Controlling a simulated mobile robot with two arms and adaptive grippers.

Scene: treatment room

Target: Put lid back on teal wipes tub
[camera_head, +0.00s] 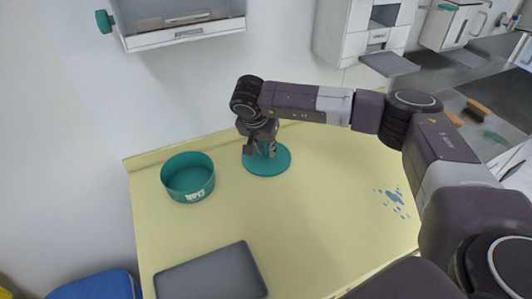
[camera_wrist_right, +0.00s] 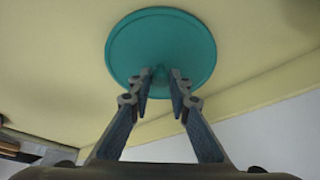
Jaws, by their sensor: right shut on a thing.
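The teal wipes tub (camera_head: 187,190) stands open on the yellow table, left of centre, with white lettering on its front. The round teal lid (camera_head: 277,165) is just right of the tub, apart from it, flat and low at the table. My right gripper (camera_head: 262,150) is above the lid, pointing down. In the right wrist view its two fingers (camera_wrist_right: 160,88) are closed in on a small knob at the middle of the lid (camera_wrist_right: 188,40). Whether the lid touches the table is hard to tell. My left gripper is not in view.
The yellow table (camera_head: 320,220) has free room in the middle. A grey tray (camera_head: 212,275) lies at the front left. Blue spots (camera_head: 392,198) mark the right side. A white wall unit (camera_head: 185,30) hangs above the back left. A blue bin (camera_head: 95,287) stands at the lower left.

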